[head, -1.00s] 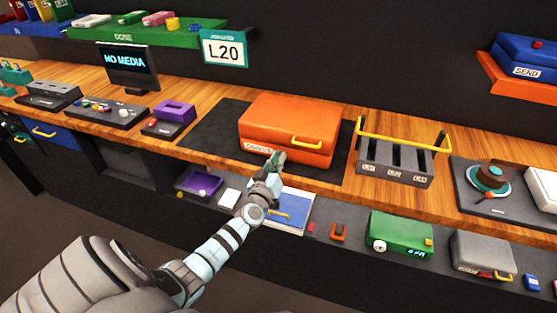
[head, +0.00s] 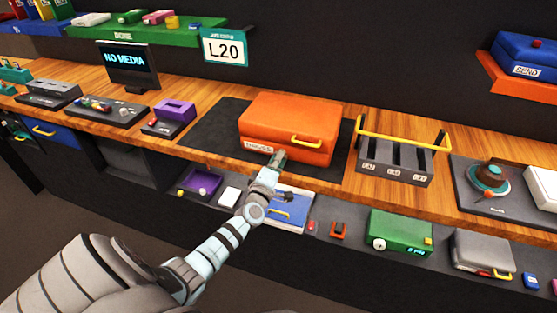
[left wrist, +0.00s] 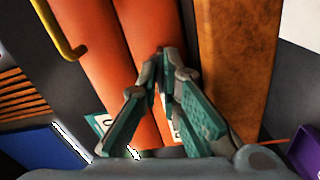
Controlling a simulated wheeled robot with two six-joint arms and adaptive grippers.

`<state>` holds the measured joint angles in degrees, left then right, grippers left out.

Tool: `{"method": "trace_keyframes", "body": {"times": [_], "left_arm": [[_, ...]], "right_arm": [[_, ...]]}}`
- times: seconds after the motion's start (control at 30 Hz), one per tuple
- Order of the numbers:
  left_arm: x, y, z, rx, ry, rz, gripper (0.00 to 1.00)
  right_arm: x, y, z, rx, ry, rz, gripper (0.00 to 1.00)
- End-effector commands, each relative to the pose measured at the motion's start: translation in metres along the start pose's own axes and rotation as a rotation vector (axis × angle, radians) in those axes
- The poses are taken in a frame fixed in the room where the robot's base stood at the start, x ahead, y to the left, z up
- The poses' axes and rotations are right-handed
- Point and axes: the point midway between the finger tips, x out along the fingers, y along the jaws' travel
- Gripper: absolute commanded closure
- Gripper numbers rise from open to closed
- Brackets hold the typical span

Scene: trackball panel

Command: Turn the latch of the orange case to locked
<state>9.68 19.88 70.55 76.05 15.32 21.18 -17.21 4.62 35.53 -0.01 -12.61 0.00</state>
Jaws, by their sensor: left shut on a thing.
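The orange case (head: 290,118) lies closed on a dark mat on the wooden counter, with a yellow handle (head: 306,141) and a white label (head: 258,147) on its front. My left gripper (head: 278,158) is at the case's front face, between label and handle. In the left wrist view the orange case (left wrist: 95,50) shows its seam, and the teal fingers (left wrist: 163,72) come together at its front. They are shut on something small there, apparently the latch. The fingers hide the latch, so its angle cannot be told. My right gripper is not in view.
A dark rack with a yellow bar (head: 402,128) stands right of the case. A purple device (head: 172,115) stands to the left. Below the counter edge, a lower shelf holds a blue box (head: 290,200) and a green device (head: 400,232).

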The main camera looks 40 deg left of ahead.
Motion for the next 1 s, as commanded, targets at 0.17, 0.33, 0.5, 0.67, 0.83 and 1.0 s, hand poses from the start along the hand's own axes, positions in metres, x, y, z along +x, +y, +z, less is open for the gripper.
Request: {"method": "trace_keyframes", "body": {"times": [0.17,0.33,0.5,0.67,0.83,1.0], "left_arm": [[-0.0004,-0.0014,0.0004,-0.118,-0.001,-0.002,1.0],[-0.0004,-0.0013,0.0004,-0.196,-0.001,-0.002,1.0],[-0.0005,-0.0012,0.0005,-0.239,-0.001,-0.002,1.0],[-0.0005,-0.0012,0.0005,-0.252,-0.001,-0.003,1.0],[-0.0005,-0.0012,0.0005,-0.254,-0.001,-0.003,1.0],[-0.0005,-0.0013,0.0005,-0.254,-0.001,-0.003,0.91]], "right_arm": [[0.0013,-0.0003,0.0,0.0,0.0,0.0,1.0],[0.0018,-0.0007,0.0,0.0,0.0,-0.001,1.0],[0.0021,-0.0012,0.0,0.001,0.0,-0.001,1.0],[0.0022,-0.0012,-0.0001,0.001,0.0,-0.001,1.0],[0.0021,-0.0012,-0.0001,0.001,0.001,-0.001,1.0],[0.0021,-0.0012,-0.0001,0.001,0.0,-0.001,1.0]]}}
